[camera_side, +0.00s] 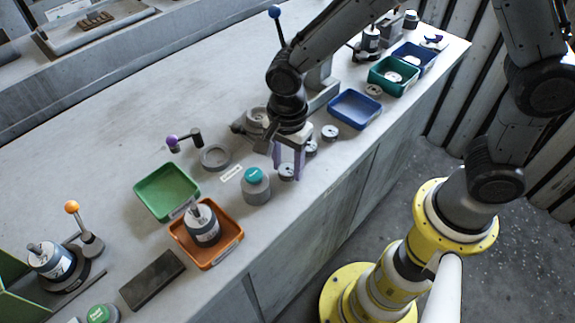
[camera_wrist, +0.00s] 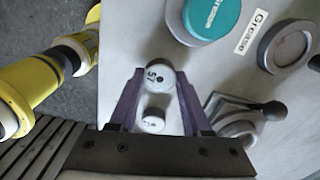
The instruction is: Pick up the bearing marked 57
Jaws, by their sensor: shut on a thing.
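The bearing marked 57 (camera_wrist: 155,75) is a small pale disc with dark marks, between the purple fingertips of my gripper (camera_wrist: 157,78) in the wrist view. The fingers are shut on its sides. In the side view my gripper (camera_side: 288,165) points down near the front edge of the bench, with the bearing (camera_side: 287,172) at its fingertips. I cannot tell whether the bearing touches the bench. A second bearing (camera_wrist: 153,122) shows between the fingers, nearer the palm in the picture; its mark is too small to read.
A teal-topped grease container (camera_side: 256,186) stands close left of my gripper, with a grey ring (camera_side: 215,157) behind. Another bearing (camera_side: 330,132) and a blue tray (camera_side: 354,109) lie to the right. An orange tray (camera_side: 206,240) holds a part at left.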

